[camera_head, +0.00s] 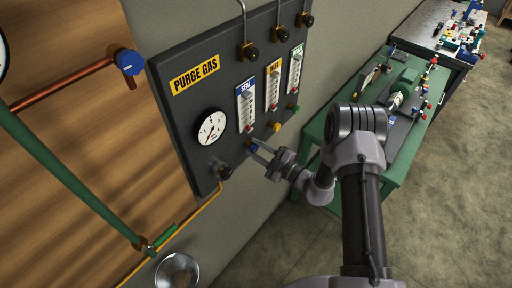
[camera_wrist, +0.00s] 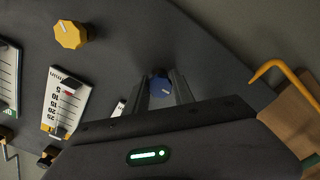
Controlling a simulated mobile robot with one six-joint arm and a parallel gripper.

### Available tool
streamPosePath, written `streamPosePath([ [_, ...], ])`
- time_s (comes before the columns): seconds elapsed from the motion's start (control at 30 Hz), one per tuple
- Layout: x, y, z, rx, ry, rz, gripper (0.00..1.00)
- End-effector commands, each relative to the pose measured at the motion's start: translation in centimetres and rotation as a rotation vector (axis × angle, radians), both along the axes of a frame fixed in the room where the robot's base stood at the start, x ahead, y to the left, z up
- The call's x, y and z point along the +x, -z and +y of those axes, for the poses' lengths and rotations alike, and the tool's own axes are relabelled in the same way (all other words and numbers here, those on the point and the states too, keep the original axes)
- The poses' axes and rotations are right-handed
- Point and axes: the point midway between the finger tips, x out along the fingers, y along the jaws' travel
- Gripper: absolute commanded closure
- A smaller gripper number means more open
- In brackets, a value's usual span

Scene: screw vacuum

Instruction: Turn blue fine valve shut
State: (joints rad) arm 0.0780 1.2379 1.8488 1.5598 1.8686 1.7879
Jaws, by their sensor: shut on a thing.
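The blue fine valve is a small blue knob (camera_wrist: 160,86) with a pale pointer line, on the dark purge gas panel (camera_head: 205,102). In the wrist view it sits between the two fingers of my gripper (camera_wrist: 163,90), which is shut on it. In the head view my gripper (camera_head: 257,148) reaches the panel from the right, below the blue-labelled flow meter (camera_head: 246,107). The blue knob is mostly hidden there by the fingers.
A yellow knob (camera_wrist: 70,34) is beside the blue one, and a green knob (camera_head: 292,107) is farther right. A round gauge (camera_head: 210,128) and a black knob (camera_head: 225,172) are to the left. A green bench (camera_head: 396,165) with tools stands at right.

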Motion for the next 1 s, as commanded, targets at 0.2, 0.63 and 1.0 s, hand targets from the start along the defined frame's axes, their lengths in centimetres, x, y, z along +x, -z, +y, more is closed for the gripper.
streamPosePath([
  [0.2, -0.04, 0.06, 0.01, 0.019, 0.000, 0.026, 1.00],
  [0.63, -0.05, 0.08, 0.01, 0.022, -0.001, 0.029, 0.64],
  [1.0, -0.04, 0.03, -0.02, 0.022, 0.000, 0.028, 0.48],
])
